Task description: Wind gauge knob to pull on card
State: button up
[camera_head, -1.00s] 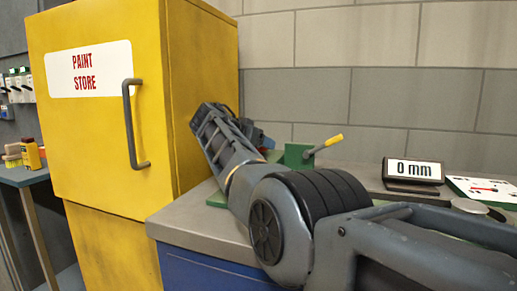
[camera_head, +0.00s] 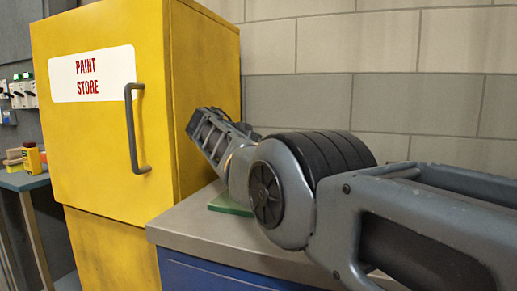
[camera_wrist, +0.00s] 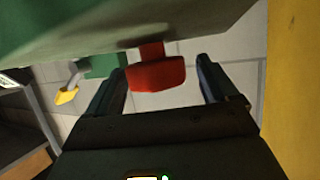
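In the wrist view a red knob (camera_wrist: 157,76) hangs on a short red stem from a large green body (camera_wrist: 150,25). My gripper (camera_wrist: 162,66) is open, with one finger on each side of the knob. A small gap shows on the left and a wider one on the right, so the fingers are not closed on it. A lever with a yellow tip (camera_wrist: 67,96) is at the left, by a green block. In the head view my arm hides the knob, gauge display and card; only a green base (camera_head: 229,204) shows on the bench. The gauge reading is not visible.
A yellow paint store cabinet (camera_head: 105,135) with a grey handle stands left of the bench (camera_head: 185,225), very close to my arm. It also fills the wrist view's right edge (camera_wrist: 292,90). A block wall (camera_head: 300,100) is behind. A side table (camera_head: 22,181) holds small items at far left.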

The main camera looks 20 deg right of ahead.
jog(key=shift+p+v, duration=0.6)
jog(key=shift+v, duration=3.25)
jog(key=shift+s, duration=0.1)
jog(key=shift+w+a+f+n+t+y+p, duration=0.1)
jog(key=shift+a+f+n+t+y+p, duration=0.2)
jog(key=shift+n+y, duration=0.25)
jog(key=shift+w+a+f+n+t+y+p, duration=0.1)
jog(key=shift+a+f+n+t+y+p, duration=0.15)
jog(key=shift+f+n+y, duration=0.25)
jog(key=shift+f+n+t+y, duration=0.1)
jog(key=shift+n+t+y, duration=0.35)
jog(key=shift+n+y, duration=0.3)
jog(key=shift+s+d+n+t+y+p, duration=0.1)
jog(key=shift+d+n+t+y+p, duration=0.2)
jog(key=shift+n+y, duration=0.15)
jog(key=s+d+n+t, duration=0.1)
jog(key=s+d+r+n+y, duration=0.1)
jog(key=d, duration=0.1)
jog(key=d+n+t+y+p, duration=0.1)
jog(key=shift+s+d+r+t+y, duration=0.25)
jog(key=shift+s+d+r+t, duration=0.05)
jog(key=shift+s, duration=0.1)
jog(key=shift+b+x, duration=0.4)
jog(key=shift+x, duration=3.5)
